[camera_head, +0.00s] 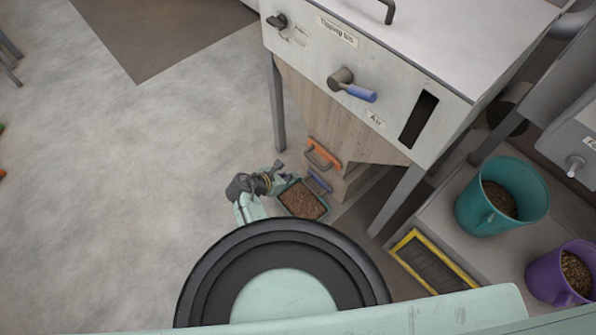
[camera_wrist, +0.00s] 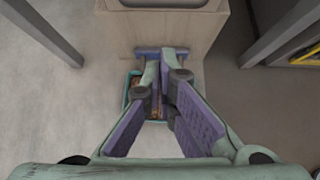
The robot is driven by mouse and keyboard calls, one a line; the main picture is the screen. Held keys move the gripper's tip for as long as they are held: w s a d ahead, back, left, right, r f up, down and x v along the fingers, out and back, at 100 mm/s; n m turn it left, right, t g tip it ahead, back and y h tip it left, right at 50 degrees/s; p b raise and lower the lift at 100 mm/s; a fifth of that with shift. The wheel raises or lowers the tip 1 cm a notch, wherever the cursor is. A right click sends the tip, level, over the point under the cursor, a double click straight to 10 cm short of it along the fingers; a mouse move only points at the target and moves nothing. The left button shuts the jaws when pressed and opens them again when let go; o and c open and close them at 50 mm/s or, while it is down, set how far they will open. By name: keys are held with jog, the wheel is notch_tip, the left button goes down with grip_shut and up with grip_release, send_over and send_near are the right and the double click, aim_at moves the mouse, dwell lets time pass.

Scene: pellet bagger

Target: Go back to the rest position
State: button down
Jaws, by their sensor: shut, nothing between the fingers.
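My gripper (camera_head: 281,171) is shut and empty. In the head view it is low beside the pellet machine, at the left edge of a small tray (camera_head: 303,200) filled with brown pellets. In the wrist view my gripper (camera_wrist: 165,60) points toward the machine's wooden lower box, and its fingers hide most of the tray (camera_wrist: 128,95) below. I cannot tell whether the fingers touch the tray.
The grey machine (camera_head: 365,75) has a blue-handled lever (camera_head: 352,90) and metal legs. An orange handle (camera_head: 323,153) is on its lower box. A teal bucket (camera_head: 470,215) and a purple bucket (camera_head: 548,283) stand at right. Open floor (camera_head: 110,180) lies left.

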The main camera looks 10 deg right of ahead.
jog(key=v, duration=0.6)
jog(key=shift+f, duration=0.1)
